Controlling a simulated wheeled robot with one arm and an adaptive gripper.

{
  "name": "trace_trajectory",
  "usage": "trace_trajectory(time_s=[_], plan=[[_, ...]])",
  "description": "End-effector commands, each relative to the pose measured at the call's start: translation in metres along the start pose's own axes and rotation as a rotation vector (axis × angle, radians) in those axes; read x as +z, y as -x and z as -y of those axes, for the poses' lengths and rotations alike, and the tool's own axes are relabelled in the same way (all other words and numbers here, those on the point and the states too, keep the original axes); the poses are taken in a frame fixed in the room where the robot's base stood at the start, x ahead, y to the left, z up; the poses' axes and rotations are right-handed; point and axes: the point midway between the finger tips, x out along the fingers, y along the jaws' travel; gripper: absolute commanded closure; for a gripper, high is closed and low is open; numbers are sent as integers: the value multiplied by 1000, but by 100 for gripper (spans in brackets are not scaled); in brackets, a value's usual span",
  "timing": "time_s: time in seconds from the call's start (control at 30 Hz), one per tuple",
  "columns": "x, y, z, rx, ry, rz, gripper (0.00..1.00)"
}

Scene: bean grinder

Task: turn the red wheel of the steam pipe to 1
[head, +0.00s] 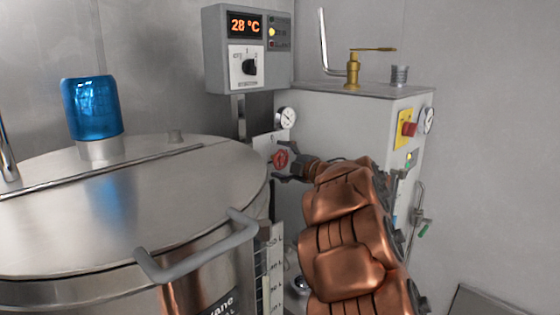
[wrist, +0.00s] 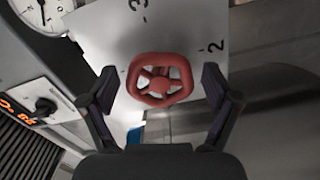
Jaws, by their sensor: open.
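The red wheel (wrist: 160,80) of the steam pipe is in the middle of the wrist view, on a pale plate (wrist: 185,30) with the marks 3 and 2 showing. The mark 1 is not visible there. In the head view the red wheel (head: 280,160) is small, on the plate between the kettle and the grey cabinet. My gripper (wrist: 158,85) is open, with one dark finger on each side of the wheel and visible gaps between. In the head view my gripper (head: 284,162) is close to the wheel, partly hidden by my copper arm.
A steel kettle (head: 60,225) with a lid, handle (head: 200,250) and blue lamp (head: 90,108) fills the left. A control box (head: 248,50) reading 28 °C is above the wheel. A round gauge (head: 286,117) sits close by. The grey cabinet (head: 340,115) stands behind my arm.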

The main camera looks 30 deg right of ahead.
Motion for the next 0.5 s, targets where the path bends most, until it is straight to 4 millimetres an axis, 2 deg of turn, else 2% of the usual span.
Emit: trace_trajectory(time_s=[0.17, 0.27, 0.5], plan=[[0, 3, 0, 0, 0, 1, 12], [1, 13, 0, 0, 0, 2, 12], [2, 56, 0, 1, 0, 4, 12]])
